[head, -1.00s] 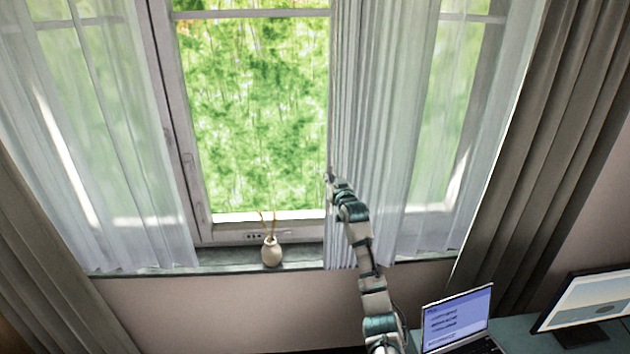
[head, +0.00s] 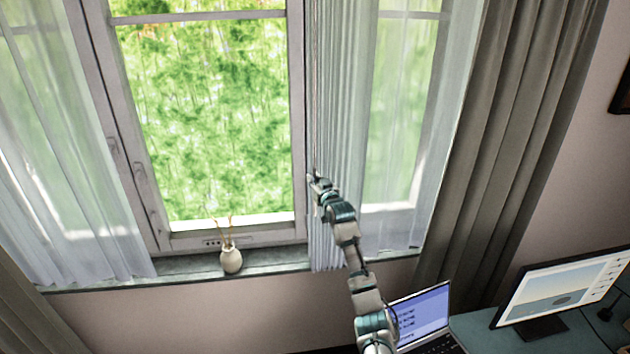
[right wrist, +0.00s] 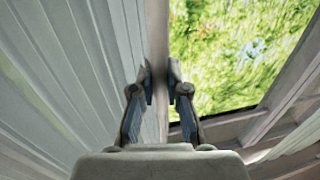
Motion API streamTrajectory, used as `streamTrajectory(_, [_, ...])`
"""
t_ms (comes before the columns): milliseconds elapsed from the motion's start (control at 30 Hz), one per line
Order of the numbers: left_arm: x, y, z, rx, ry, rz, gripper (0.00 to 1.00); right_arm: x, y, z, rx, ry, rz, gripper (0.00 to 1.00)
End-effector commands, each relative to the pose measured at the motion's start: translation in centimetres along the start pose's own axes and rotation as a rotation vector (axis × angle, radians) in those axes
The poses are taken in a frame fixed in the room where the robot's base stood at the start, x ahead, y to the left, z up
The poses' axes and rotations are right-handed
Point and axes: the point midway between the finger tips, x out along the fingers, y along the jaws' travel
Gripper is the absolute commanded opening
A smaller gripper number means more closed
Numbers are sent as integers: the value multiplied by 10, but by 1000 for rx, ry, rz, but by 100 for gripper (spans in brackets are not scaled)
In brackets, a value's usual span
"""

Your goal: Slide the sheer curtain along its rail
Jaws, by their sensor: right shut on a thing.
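The right sheer curtain (head: 340,110) hangs white and half see-through, its left part gathered in tight folds. My right gripper (head: 314,181) is at its left edge, fairly low down. In the right wrist view the gripper (right wrist: 160,82) is shut on the curtain's edge, and the curtain's folds (right wrist: 75,65) fill the left side. The left sheer curtain (head: 60,170) hangs apart, at the left of the window. The rail is above the picture and hidden. My left gripper is not in view.
A small vase (head: 231,260) with twigs stands on the sill (head: 185,263), left of my right arm. A grey drape (head: 500,130) hangs at the right. A laptop (head: 420,312) and a monitor (head: 560,290) stand on the desk at the lower right.

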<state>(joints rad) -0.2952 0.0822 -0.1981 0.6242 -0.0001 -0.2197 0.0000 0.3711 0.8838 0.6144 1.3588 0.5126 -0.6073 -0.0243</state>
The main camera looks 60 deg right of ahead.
Motion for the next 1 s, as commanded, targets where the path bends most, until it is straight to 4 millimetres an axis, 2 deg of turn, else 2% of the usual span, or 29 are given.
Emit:
streamTrajectory(33, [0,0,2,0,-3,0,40,0,0,0,0,-1,1,16])
streamTrajectory(133, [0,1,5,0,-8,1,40,0,0,0,-1,-1,1,40])
streamTrajectory(367, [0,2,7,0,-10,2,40,0,-1,0,-1,0,0,40])
streamTrajectory(533, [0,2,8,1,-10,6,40,-9,-4,-2,-3,2,-2,40])
streamTrajectory(667, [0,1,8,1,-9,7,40,-29,-4,-1,-4,1,-2,40])
streamTrajectory(900, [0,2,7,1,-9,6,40,-80,-1,4,-2,-3,-2,40])
streamTrajectory(1000, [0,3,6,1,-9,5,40,-96,1,5,0,-4,-1,40])
